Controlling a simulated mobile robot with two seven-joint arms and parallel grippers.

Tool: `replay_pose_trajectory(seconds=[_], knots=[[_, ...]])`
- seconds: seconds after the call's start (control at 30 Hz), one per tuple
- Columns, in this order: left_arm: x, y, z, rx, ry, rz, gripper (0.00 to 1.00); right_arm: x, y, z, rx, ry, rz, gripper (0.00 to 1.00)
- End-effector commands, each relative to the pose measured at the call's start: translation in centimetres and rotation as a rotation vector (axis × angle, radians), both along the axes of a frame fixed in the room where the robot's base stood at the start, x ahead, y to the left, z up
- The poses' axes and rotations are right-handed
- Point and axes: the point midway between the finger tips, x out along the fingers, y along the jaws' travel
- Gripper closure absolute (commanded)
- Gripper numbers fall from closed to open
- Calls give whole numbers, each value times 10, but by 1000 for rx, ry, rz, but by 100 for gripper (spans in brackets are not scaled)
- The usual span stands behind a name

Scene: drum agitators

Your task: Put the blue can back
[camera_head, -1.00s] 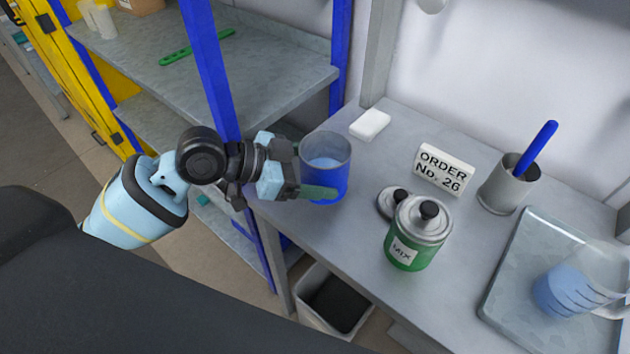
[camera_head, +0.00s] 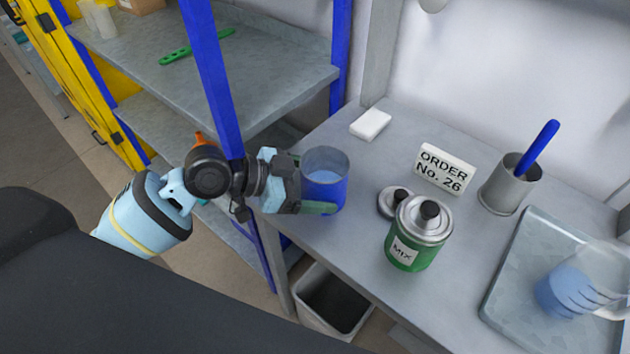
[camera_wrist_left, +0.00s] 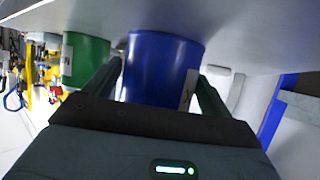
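The blue can (camera_head: 324,193) is upright and open-topped, with pale blue contents, at the left end of the grey table. My left gripper (camera_head: 318,205) has its fingers on both sides of it, closed against its wall. The can also fills the space between the fingers in the left wrist view (camera_wrist_left: 160,70), where a white label edge shows. Its base is at or very close to the table top; I cannot tell whether it touches. My right gripper is not in view.
A green MIX can (camera_head: 418,245) stands right of the blue can, with a loose lid (camera_head: 393,203) beside it. An order sign (camera_head: 444,170), a white block (camera_head: 370,123), a grey cup (camera_head: 503,190) and a tray (camera_head: 520,240) with a jug (camera_head: 575,292) share the table. A blue shelf post (camera_head: 212,80) is close behind my left arm.

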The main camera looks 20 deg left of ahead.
Motion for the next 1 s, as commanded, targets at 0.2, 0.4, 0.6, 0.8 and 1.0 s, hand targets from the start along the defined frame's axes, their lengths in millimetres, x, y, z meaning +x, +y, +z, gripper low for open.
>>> replay_pose_trajectory(seconds=[0.2,0.4,0.6,0.8,1.0], knots=[[0,0,1,0,-1,0,2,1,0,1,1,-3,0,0],[0,0,3,0,-2,0,2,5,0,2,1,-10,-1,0],[-8,15,9,4,-1,2,2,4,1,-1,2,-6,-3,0],[-27,42,24,5,2,0,2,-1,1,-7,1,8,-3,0],[-44,67,39,5,3,0,2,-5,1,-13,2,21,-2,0]])
